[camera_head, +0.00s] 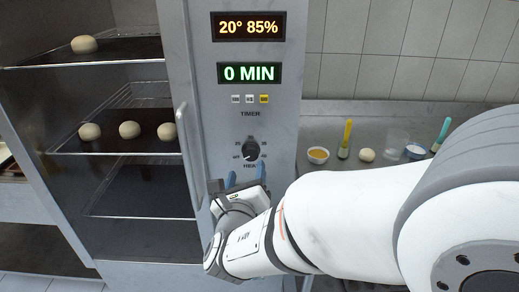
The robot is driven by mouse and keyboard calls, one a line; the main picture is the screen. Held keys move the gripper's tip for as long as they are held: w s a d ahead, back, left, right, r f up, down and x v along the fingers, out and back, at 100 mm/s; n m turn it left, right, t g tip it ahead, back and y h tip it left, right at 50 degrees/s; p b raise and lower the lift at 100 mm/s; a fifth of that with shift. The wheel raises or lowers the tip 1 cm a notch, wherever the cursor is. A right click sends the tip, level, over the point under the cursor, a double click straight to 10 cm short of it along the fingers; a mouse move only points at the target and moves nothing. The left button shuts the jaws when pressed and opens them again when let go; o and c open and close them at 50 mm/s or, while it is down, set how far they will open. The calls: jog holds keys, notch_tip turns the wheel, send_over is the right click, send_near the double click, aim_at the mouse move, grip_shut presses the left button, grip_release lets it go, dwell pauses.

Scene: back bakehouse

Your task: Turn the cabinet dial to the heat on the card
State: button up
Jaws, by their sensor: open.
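The cabinet dial (250,149) is a small black knob on the grey control panel (212,105), with HEAT lettering under it that my gripper partly covers. A small light mark shows at the knob's lower left, and the scale numbers around it are too small to read surely. My gripper (246,176) is just below the dial in the picture. Its two blue-tipped fingers are apart with nothing seen between them, and I cannot tell how far they are from the panel. The upper display (247,27) reads 20° 85%. No card is in view.
The lower display (248,73) reads 0 MIN, above several small timer buttons (250,99). A door handle (188,155) stands left of the panel. Dough balls (129,130) sit on shelves inside.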

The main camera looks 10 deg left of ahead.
aim_at(250, 157)
jog(key=w, duration=0.4)
jog(key=w+p, duration=0.1)
jog(key=w, duration=0.1)
jog(key=shift+w+a, duration=0.2)
jog(key=shift+a, duration=0.2)
jog(key=c, duration=1)
jog(key=shift+m+b, duration=0.3)
jog(key=shift+b, duration=0.15)
